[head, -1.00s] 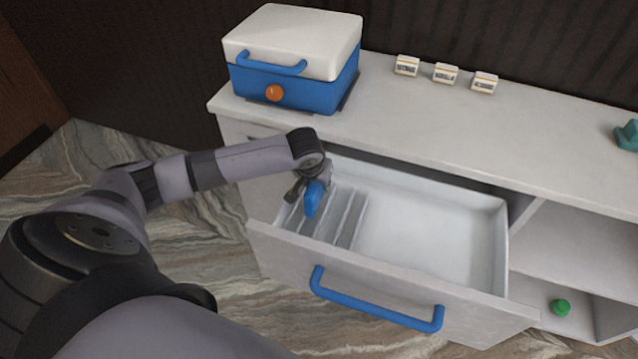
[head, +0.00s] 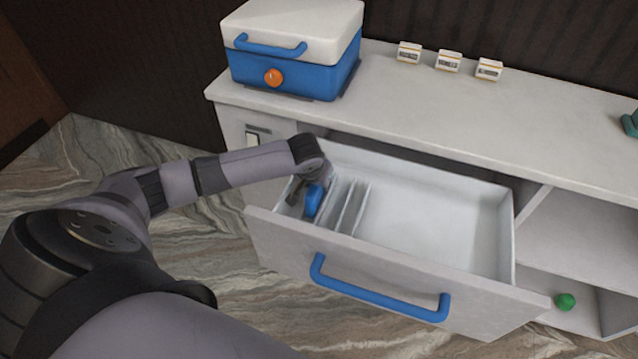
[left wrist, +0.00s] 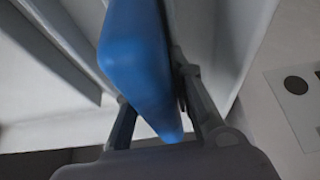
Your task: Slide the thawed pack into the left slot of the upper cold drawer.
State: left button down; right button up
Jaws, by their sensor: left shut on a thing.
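The blue pack (head: 314,200) is at the left end of the open drawer (head: 440,225), beside the upright white dividers (head: 351,207). My left gripper (head: 303,191) is shut on the pack and reaches down into the drawer's left part. In the left wrist view the pack (left wrist: 138,62) stands on edge between the two fingers (left wrist: 160,122), with pale walls on both sides. The pack's lower end is hidden in the head view, so I cannot tell if it touches the drawer floor. My right gripper is not in view.
A blue cool box (head: 290,62) with a white lid stands on the counter (head: 440,105). A green knob-like thing (head: 565,301) lies in the lower shelf. The drawer's right part is empty.

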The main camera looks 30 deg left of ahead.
pick_arm(q)
jog(key=shift+s+d+f, duration=0.2)
jog(key=shift+s+f, duration=0.3)
jog(key=shift+f, duration=0.2)
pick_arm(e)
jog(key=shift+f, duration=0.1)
pick_arm(q)
jog(key=c, duration=1.6)
grip_release()
jog(key=shift+o, duration=1.4)
jog(key=shift+w+a+f+g, duration=0.1)
jog(key=shift+w+f+g, duration=0.1)
jog(key=shift+g, duration=0.1)
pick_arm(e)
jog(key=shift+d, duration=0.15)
pick_arm(q)
jog(key=shift+w+r, duration=0.1)
jog(key=shift+r, duration=0.25)
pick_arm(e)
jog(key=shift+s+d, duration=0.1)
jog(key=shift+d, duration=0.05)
pick_arm(q)
jog(key=shift+r, duration=0.3)
jog(key=v, duration=1.1)
jog(key=shift+s, duration=0.35)
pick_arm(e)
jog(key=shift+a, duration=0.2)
